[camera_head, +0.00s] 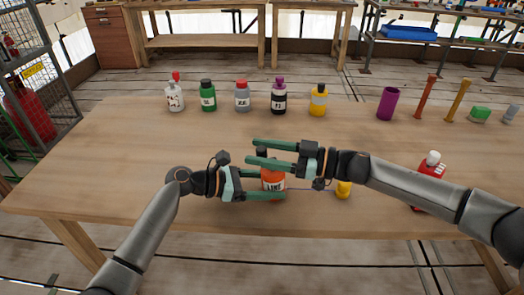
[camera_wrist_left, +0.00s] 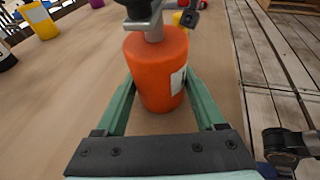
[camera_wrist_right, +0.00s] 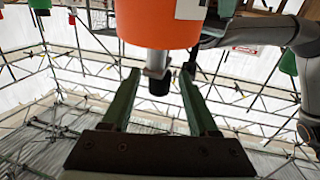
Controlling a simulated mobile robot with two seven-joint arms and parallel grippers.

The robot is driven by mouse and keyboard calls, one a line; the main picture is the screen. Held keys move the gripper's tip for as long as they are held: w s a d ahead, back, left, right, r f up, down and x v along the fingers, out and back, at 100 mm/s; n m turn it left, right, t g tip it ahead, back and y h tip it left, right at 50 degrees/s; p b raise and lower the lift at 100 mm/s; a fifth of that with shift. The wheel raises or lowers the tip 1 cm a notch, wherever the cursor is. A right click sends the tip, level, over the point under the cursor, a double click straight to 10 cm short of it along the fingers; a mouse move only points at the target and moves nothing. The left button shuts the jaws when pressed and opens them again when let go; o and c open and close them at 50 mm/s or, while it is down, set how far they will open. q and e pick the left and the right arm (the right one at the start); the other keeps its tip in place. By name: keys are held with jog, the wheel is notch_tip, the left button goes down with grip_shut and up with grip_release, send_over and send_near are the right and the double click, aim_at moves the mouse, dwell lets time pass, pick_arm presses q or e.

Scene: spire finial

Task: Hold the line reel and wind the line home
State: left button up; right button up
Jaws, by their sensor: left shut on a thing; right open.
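The orange line reel (camera_head: 272,184), with a white "LINE" label, stands upright near the table's front edge. My left gripper (camera_wrist_left: 160,92) is shut around its body from the left, one finger on each side; it is also in the head view (camera_head: 268,186). A grey shaft (camera_wrist_left: 154,32) with a black crank knob (camera_wrist_right: 159,83) is on top of the reel. My right gripper (camera_head: 262,153) is open at the knob's height. In the right wrist view the knob appears between its fingers (camera_wrist_right: 158,98), with no clear contact. A thin blue line runs right from the reel to a small yellow piece (camera_head: 343,189).
Several bottles (camera_head: 242,97) stand along the back of the wooden table (camera_head: 130,165). A purple cup (camera_head: 388,103) and other items are at back right. A red bottle (camera_head: 432,167) stands at right, partly behind my right arm. The table's left side is clear.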

jog(key=shift+c, duration=0.3)
grip_shut()
dwell(0.3)
